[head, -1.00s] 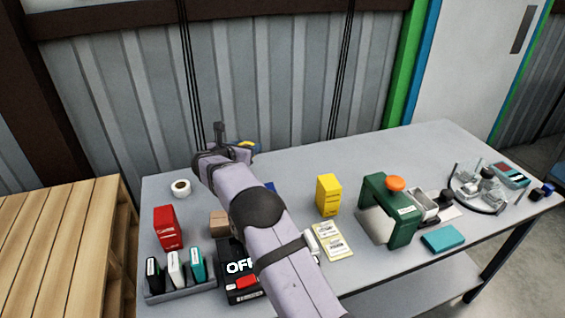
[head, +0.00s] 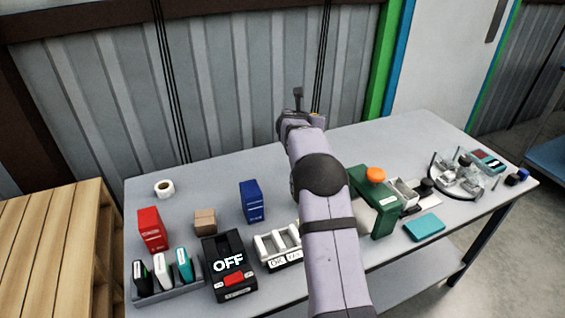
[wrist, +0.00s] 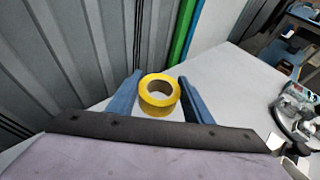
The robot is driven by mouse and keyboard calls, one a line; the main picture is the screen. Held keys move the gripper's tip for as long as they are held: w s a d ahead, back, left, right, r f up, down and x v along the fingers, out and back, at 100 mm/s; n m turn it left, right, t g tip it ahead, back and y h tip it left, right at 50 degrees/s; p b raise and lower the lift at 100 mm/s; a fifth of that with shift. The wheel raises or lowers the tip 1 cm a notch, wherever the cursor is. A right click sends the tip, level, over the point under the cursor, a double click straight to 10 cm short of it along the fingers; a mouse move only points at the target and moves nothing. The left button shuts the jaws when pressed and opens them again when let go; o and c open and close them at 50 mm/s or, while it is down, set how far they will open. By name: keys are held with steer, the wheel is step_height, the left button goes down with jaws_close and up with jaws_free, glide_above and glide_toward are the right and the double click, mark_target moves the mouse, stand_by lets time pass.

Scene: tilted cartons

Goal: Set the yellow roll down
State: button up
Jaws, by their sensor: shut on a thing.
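The yellow roll (wrist: 147,101) is a ring with an open grey core. It sits between the two blue fingers of my gripper (wrist: 158,93) in the wrist view, with its hole facing up toward the camera. My gripper is shut on it. In the head view my gripper (head: 302,118) is over the back part of the grey table (head: 225,172), and my own arm hides nearly all of the roll. I cannot tell how high the roll is above the table.
A white roll (head: 164,189), red carton (head: 151,229), brown box (head: 205,221) and blue carton (head: 251,202) stand on the left. A black OFF switch box (head: 229,267) is in front. A green device (head: 385,214) is right of my arm. The back right of the table looks clear.

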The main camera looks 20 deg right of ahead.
mark_target(283, 161)
steer(key=w+a+f+n+t+y, duration=0.3)
steer(key=w+a+f+n+y, duration=0.1)
steer(key=a, duration=0.5)
steer(key=shift+a+f, duration=0.15)
steer(key=shift+f, duration=0.65)
steer(key=shift+f+b, duration=0.5)
steer(key=shift+f, duration=4.45)
steer(key=shift+f+b, duration=0.2)
steer(key=shift+b, duration=0.15)
steer(key=o, duration=1.1)
steer(key=shift+s+r+p, duration=0.1)
steer(key=shift+r+p, duration=0.15)
steer(key=shift+p, duration=0.1)
